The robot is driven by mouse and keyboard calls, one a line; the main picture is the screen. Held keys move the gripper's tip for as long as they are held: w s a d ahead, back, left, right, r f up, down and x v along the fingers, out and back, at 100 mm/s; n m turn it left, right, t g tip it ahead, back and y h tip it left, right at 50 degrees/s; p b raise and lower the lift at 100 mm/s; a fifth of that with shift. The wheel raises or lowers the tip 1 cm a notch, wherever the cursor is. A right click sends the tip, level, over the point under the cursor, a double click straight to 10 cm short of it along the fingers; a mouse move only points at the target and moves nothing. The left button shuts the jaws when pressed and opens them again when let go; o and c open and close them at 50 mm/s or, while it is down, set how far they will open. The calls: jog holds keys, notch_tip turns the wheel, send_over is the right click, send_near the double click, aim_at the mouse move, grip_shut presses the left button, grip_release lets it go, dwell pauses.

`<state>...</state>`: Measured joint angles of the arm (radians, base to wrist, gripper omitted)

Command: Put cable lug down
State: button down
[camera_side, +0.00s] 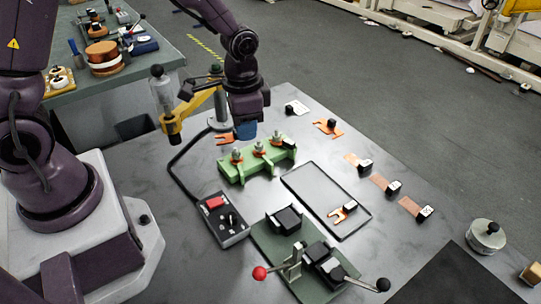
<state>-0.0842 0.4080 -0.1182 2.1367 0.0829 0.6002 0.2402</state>
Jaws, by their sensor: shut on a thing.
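My gripper (245,131) has blue fingers pointing down, just behind the green terminal block. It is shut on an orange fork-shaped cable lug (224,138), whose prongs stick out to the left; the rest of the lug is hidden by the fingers. The green terminal block (262,168) carries three upright studs with orange pieces around their bases. I cannot tell whether the held lug touches the table.
Another orange lug (325,129) lies at the back right, and copper strips with black blocks (380,182) line the right side. A control box (223,220) and a green clamp fixture (270,245) stand in front. A yellow arm on a post (195,105) is left of my gripper.

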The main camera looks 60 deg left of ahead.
jog(key=s+d+f+n, duration=0.15)
jog(key=d+n, duration=0.25)
jog(key=d, duration=0.6)
jog(key=s+d+n, duration=0.3)
jog(key=d+n, duration=0.2)
jog(key=d, duration=0.6)
jog(key=s+d+n, duration=0.2)
jog(key=d+n, duration=0.2)
jog(key=d, duration=0.6)
jog(key=w+d+f+n, duration=0.3)
jog(key=d, duration=0.1)
jog(key=w+d+f+n, duration=0.5)
jog(key=w+d+f, duration=0.1)
jog(key=d, duration=0.1)
jog(key=shift+w+d+f+n, duration=0.1)
jog(key=shift+w+d+n, duration=0.2)
jog(key=shift+n, duration=0.1)
jog(key=shift+w+d+f, duration=0.15)
jog(key=shift+d+f, duration=0.05)
jog(key=shift+f, duration=0.2)
jog(key=shift+d+f, duration=0.1)
jog(key=shift+f, duration=1.4)
